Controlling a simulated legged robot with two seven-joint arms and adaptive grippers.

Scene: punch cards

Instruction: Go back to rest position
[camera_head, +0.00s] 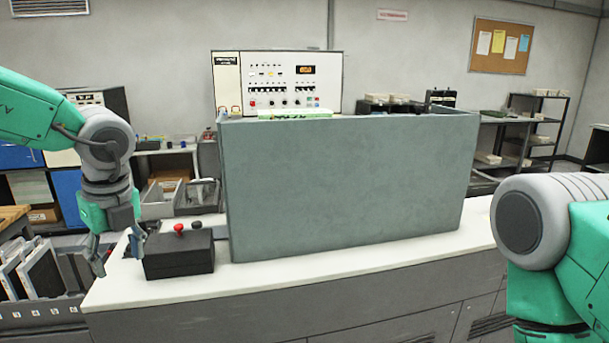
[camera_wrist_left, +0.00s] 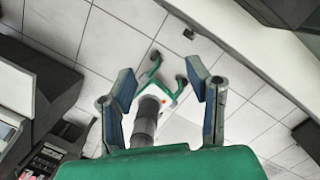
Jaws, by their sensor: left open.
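My left gripper (camera_head: 120,250) hangs pointing down at the left end of the white counter, left of a black control box. In the left wrist view the left gripper (camera_wrist_left: 165,105) has its two fingers apart with nothing between them, above a tiled floor. My right arm (camera_head: 550,240) shows at the right edge of the head view, but its gripper is out of the frame.
A large grey bin (camera_head: 345,185) stands on the white counter (camera_head: 300,275). The black box (camera_head: 178,255) has a red and a black knob. A rack of panels (camera_head: 40,275) stands at lower left. A control panel (camera_head: 285,80) stands behind the bin.

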